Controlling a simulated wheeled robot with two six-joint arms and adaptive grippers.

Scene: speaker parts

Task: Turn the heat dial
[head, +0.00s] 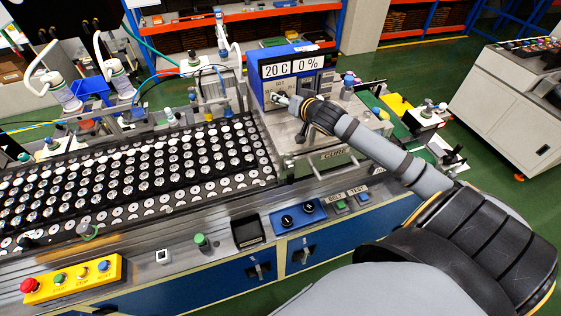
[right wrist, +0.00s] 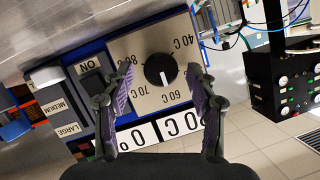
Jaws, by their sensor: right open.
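The heat dial (right wrist: 160,69) is a round black knob with a white mark, on a beige plate with temperature labels. In the right wrist view, which looks upside down, the mark points down in the picture, towards the display. The blue heater box (head: 258,52) carries a display (head: 291,66) reading 20 C and 0 %. My right gripper (right wrist: 161,58) is open, with its two fingers on either side of the dial. I cannot tell whether they touch it. In the head view my right gripper (head: 281,98) is at the box's front and hides the dial. My left gripper is not in view.
A black switch (right wrist: 93,83) marked ON sits beside the dial plate. The conveyor (head: 130,175) with rows of round parts fills the left. A yellow button panel (head: 75,278) is at the front left. A grey machine (head: 510,105) stands at the right.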

